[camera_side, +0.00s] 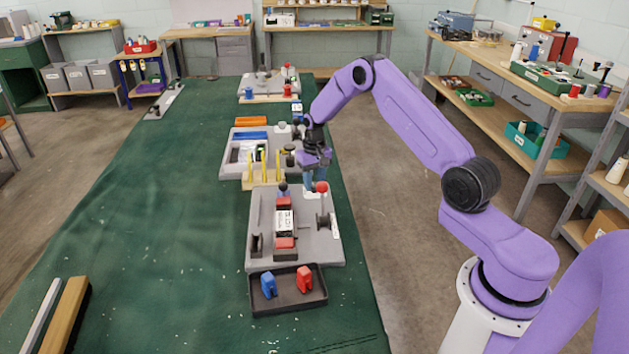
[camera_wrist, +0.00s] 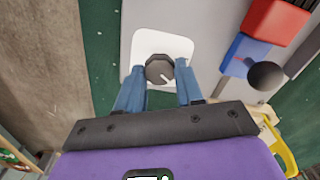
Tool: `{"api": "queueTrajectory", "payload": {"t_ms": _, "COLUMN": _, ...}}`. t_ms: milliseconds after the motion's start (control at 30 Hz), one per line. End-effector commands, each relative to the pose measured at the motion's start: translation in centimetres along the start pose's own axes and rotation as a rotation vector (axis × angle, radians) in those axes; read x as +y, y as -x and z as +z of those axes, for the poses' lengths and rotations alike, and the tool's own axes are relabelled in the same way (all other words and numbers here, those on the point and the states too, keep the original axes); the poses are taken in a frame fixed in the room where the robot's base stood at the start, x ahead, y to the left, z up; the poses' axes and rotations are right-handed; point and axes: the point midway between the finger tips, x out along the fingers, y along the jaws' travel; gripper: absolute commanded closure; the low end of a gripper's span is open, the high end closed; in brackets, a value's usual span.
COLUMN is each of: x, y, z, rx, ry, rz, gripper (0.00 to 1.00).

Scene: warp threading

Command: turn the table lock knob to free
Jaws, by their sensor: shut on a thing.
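The lock knob (camera_wrist: 158,69) is a small dark grey round knob with a white pointer line, on a white square plate (camera_wrist: 150,42) in the wrist view. The pointer line runs toward the lower right of the picture. My gripper (camera_wrist: 160,72) is shut on the knob, with one blue finger on each side. In the side view my gripper (camera_side: 314,178) points down at the far right corner of the grey table plate (camera_side: 262,220). The knob is hidden there by the fingers; part of the white plate (camera_side: 312,194) shows.
A blue block with a black ball (camera_wrist: 266,75) and a red block (camera_wrist: 275,20) stand right of the knob. Yellow pegs (camera_side: 263,168) stand just behind. A black tray (camera_side: 286,300) lies in front.

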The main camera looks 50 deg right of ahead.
Motion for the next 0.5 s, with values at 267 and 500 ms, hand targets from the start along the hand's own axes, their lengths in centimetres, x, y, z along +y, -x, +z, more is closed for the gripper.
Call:
{"api": "queueTrajectory", "payload": {"t_ms": 267, "x": -0.01, "y": 0.13, "z": -0.13, "rx": 0.005, "ry": 0.255, "rz": 0.000, "gripper": 0.94}}
{"api": "queueTrajectory", "payload": {"t_ms": 500, "x": -0.05, "y": 0.14, "z": -0.13, "rx": 0.005, "ry": 0.435, "rz": 0.001, "gripper": 0.94}}
